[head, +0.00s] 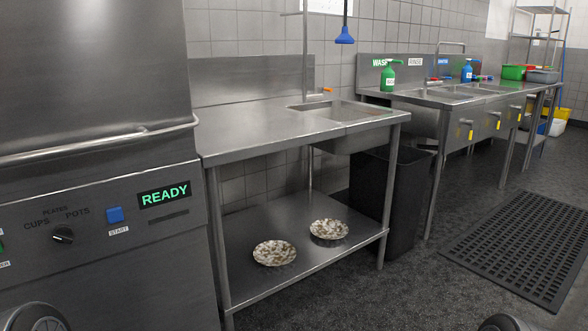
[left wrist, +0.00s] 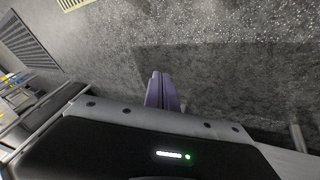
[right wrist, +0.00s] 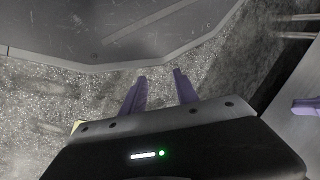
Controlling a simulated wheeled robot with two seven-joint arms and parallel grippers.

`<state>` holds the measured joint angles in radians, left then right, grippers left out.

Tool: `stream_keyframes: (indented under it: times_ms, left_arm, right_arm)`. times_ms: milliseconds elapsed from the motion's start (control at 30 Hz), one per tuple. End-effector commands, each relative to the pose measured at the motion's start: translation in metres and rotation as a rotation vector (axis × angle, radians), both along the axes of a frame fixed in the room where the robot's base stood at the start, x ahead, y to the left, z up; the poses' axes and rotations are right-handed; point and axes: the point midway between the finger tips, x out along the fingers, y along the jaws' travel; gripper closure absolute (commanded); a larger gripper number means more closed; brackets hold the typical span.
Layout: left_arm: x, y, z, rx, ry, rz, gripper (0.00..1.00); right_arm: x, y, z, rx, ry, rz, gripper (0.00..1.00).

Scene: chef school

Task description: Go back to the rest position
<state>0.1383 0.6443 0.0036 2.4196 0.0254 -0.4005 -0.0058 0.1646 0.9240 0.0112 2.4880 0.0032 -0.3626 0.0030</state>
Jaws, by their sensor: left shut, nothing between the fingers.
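My left gripper (left wrist: 160,76) shows in the left wrist view with its two purple fingers together and nothing between them. Grey speckled floor lies beyond its tips. My right gripper (right wrist: 160,74) shows in the right wrist view with its two purple fingers apart and nothing between them. Beyond its tips are the speckled floor and a dark grey panel. Neither gripper's fingers show in the head view.
A dishwasher (head: 95,200) with a lit READY sign stands at the left. A steel table (head: 255,133) beside it has two patterned plates (head: 274,253) (head: 329,229) on its lower shelf. A dark bin (head: 400,200), sinks and a black floor mat (head: 530,245) are right.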

Motion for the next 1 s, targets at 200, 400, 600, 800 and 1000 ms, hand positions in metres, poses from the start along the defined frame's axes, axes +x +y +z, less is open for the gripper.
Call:
stream_keyframes:
  times_ms: [200, 400, 600, 800, 1000]
  left_arm:
    - [-0.099, -0.036, -0.056, -0.046, 0.241, -0.091, 1.00]
    - [-0.155, -0.054, -0.059, -0.071, 0.367, -0.128, 1.00]
    - [-0.155, -0.055, -0.005, -0.073, 0.366, -0.133, 1.00]
    - [-0.158, -0.059, 0.069, -0.076, 0.371, -0.142, 1.00]
    - [-0.162, -0.063, 0.149, -0.082, 0.377, -0.153, 1.00]
  right_arm:
    - [0.000, 0.000, 0.000, 0.000, 0.000, 0.000, 0.64]
    - [-0.001, 0.000, 0.024, 0.000, 0.002, 0.001, 0.64]
    - [-0.003, 0.003, 0.078, 0.005, 0.005, 0.008, 0.64]
    - [-0.006, 0.007, 0.151, 0.011, 0.010, 0.016, 0.64]
    - [-0.010, 0.011, 0.232, 0.017, 0.016, 0.027, 0.64]
